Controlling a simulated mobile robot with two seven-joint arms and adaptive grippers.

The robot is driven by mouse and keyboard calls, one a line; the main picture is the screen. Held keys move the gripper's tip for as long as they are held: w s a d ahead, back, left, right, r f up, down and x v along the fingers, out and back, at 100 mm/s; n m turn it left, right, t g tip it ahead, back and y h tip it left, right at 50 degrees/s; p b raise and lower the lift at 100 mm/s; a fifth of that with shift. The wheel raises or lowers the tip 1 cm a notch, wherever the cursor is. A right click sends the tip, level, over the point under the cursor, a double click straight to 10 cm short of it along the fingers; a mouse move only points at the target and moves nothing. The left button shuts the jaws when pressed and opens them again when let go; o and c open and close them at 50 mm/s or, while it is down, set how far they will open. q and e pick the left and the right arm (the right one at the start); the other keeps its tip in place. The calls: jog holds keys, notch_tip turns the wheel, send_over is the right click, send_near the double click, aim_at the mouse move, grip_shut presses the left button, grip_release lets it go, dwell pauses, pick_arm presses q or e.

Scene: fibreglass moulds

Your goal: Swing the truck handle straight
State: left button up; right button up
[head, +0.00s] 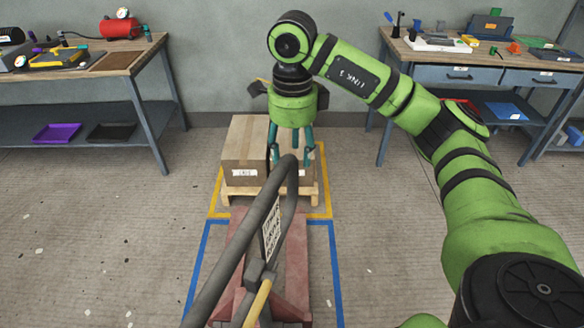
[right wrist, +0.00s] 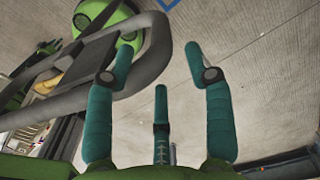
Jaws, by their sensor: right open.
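The truck handle (head: 238,235) is a dark grey loop with a black-and-white label plate. In the head view it slants from the lower left up toward the middle, turned askew over the red truck (head: 318,265). My right gripper (head: 291,156) is open and points down, its teal fingers at the top end of the loop.
Cardboard boxes (head: 242,146) on a wooden pallet (head: 231,190) stand beyond the truck inside yellow floor tape. Blue tape (head: 336,270) frames the truck. Workbenches stand at the left (head: 150,75) and right (head: 440,55). The floor on the left is clear.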

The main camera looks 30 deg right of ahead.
aim_at(292, 172)
notch_tip(292, 172, down, 5)
jog(key=shift+w+f+p, duration=0.1)
jog(key=shift+f+p, duration=0.1)
jog(key=shift+p, duration=0.6)
jog(key=shift+f, duration=0.65)
pick_arm(q)
jog(key=w+r, duration=0.2)
jog(key=w, duration=0.1)
jog(key=shift+a+t, duration=0.2)
jog(key=shift+t, duration=0.1)
pick_arm(e)
grip_shut()
